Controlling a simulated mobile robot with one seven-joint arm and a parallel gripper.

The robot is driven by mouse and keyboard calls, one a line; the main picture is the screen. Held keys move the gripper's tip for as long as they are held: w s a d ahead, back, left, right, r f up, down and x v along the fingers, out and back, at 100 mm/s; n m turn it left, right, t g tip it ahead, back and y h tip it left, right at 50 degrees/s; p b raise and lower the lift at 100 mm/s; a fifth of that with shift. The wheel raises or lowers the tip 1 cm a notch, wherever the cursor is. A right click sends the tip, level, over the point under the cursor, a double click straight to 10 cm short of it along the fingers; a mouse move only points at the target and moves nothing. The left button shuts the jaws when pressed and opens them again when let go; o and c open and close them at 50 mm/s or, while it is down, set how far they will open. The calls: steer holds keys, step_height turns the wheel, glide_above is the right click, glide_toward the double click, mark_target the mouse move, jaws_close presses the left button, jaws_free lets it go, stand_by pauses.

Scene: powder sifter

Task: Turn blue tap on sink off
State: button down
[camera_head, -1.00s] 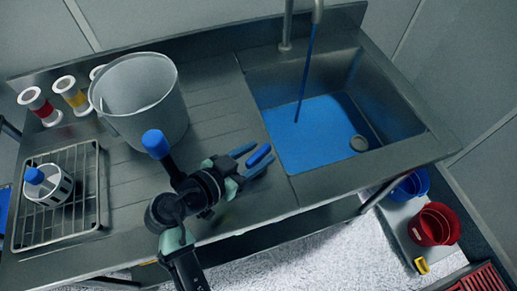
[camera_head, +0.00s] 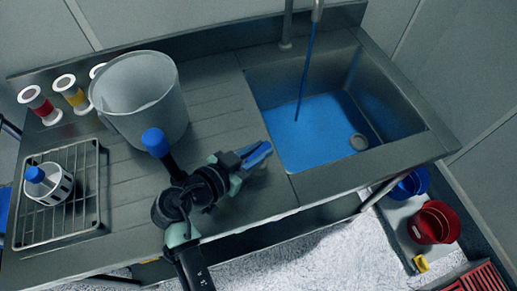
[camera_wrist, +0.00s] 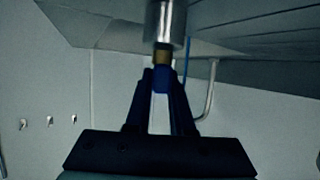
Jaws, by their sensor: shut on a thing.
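The metal sink (camera_head: 405,118) is set into the right part of the counter. The faucet spout (camera_head: 317,10) stands over it, and a thin blue stream (camera_head: 304,75) runs down into blue liquid (camera_head: 310,130) in the basin. My gripper (camera_head: 262,151) is at the front of the counter, just left of the basin, with its fingers shut. In the wrist view, the fingertips (camera_wrist: 162,80) close on the small blue tap (camera_wrist: 162,77), which sits below a brass collar and a metal cylinder. In the head view the fingers hide most of the tap.
A large grey bucket (camera_head: 140,100) stands on the counter left of the sink. Further left are a wire rack (camera_head: 75,215) with a blue-topped white container (camera_head: 48,184), and spools (camera_head: 68,88). Red (camera_head: 434,222) and blue (camera_head: 410,184) buckets stand low at the right.

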steer(key=shift+n+y, duration=0.3)
steer(key=shift+d+n+t+y+p, duration=0.1)
steer(key=shift+n+t+y+p, duration=0.25)
steer(key=shift+n+t+y, duration=0.6)
steer(key=n+y+p, duration=0.1)
steer(key=n+t+y+p, duration=0.1)
steer(key=shift+s+r+n+y, duration=0.1)
steer(key=shift+r+n+y, duration=0.15)
steer(key=shift+n+y, duration=0.1)
steer(key=n+t+y+p, duration=0.1)
steer(key=n+y+p, duration=0.2)
steer(key=p, duration=0.2)
steer(key=shift+y+p, duration=0.3)
steer(key=shift+a+f+n+y+p, duration=0.2)
steer(key=shift+n+y+p, duration=0.4)
steer(key=shift+n+y, duration=0.25)
steer(key=shift+f+n+g+y+b, duration=0.25)
steer(key=shift+n+y+b, duration=0.4)
steer(key=shift+y, duration=0.2)
steer(key=shift+b, duration=0.3)
steer(key=shift+d+r+n+g+y+b, duration=0.1)
steer(key=shift+n+g+y+b, duration=0.2)
steer(key=shift+n+y+b, duration=0.45)
steer(key=c, duration=0.8)
jaws_free()
